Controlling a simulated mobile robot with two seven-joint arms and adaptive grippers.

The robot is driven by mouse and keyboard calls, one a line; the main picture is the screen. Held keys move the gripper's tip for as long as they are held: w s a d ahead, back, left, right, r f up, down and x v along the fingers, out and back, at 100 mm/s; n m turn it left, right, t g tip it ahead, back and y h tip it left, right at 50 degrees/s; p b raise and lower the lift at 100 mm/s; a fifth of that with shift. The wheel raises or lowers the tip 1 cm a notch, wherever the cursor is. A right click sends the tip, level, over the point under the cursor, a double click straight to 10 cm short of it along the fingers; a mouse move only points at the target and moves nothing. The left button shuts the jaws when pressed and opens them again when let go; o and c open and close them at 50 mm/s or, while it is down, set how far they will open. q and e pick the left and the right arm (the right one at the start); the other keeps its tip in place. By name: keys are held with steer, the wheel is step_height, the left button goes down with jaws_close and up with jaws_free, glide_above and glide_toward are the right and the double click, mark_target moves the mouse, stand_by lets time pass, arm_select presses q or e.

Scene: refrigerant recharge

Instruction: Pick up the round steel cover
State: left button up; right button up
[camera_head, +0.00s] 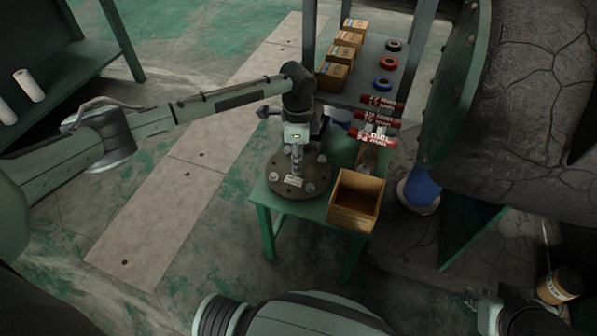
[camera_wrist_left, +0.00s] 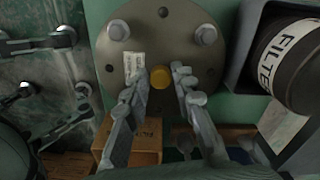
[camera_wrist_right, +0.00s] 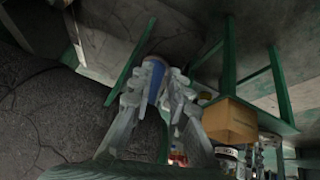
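The round steel cover (camera_head: 283,186) is a dark disc with several bolt heads around its rim. It lies flat on a small green table (camera_head: 259,196). My left gripper (camera_head: 296,166) is above the cover, pointing down. Its fingers are open, one on each side of the knob; I cannot tell if either touches it. My right gripper (camera_wrist_right: 158,75) is open and empty, with a blue cylinder behind its fingertips, away from the cover.
An open wooden box (camera_head: 357,201) stands right of the cover. A black filter canister (camera_wrist_left: 288,62) is beside the cover. Red-labelled tools (camera_head: 376,116) stand behind the box. A shelf holds small cartons (camera_head: 335,75) and rings (camera_head: 388,63). Open floor lies left of the table.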

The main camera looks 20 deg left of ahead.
arm_select(q)
jaws_close()
steer(key=shift+r, duration=0.15)
steer(key=shift+w+r, duration=0.1)
steer(key=shift+r, duration=0.05)
